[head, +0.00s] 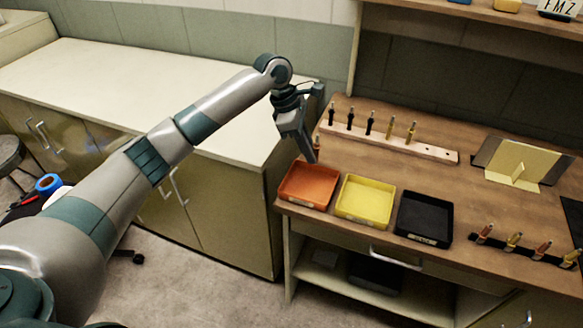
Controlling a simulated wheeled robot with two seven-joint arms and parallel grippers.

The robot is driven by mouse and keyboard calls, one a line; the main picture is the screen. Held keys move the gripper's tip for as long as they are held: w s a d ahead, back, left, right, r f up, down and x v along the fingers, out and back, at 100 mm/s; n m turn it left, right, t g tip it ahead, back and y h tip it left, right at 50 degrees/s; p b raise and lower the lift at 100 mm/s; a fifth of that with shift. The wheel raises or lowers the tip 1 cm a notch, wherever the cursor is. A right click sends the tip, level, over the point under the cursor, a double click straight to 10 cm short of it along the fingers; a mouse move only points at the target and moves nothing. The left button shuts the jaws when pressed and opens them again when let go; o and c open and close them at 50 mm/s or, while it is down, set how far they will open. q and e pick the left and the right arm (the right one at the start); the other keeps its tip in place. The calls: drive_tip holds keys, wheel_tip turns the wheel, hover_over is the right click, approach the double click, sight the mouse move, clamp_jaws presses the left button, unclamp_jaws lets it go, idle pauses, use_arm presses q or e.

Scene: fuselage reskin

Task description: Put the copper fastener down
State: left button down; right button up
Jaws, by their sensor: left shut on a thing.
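Reddish copper-coloured fasteners (485,233) and yellowish ones (513,241) stand in a dark strip at the right front. My right gripper is not in view.
The wooden block (436,153) holds several upright dark and brass fasteners, with empty holes at its right end. A yellow tray (365,199) and a black tray (424,219) stand beside the orange one. A yellow angled panel (522,162) stands behind. The pale counter (130,90) is clear.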

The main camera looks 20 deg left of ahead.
use_arm(q)
drive_tip(key=a+f, duration=0.1)
drive_tip(key=s+a+f, duration=0.1)
drive_tip(key=a, duration=0.1)
drive_tip(key=s+a+f+p, duration=0.1)
drive_tip(key=shift+s+a, duration=0.1)
drive_tip(key=shift+a, duration=0.05)
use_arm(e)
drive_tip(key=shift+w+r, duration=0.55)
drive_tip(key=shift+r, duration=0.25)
use_arm(q)
wheel_tip(320, 180, down, 3)
drive_tip(key=shift+f+p, duration=0.2)
drive_tip(key=shift+p, duration=0.45)
drive_tip(key=shift+f, duration=0.25)
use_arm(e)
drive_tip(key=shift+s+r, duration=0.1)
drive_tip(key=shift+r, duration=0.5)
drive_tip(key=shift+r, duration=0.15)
use_arm(q)
drive_tip(key=c, duration=1.8)
unclamp_jaws()
drive_tip(key=shift+f, duration=0.1)
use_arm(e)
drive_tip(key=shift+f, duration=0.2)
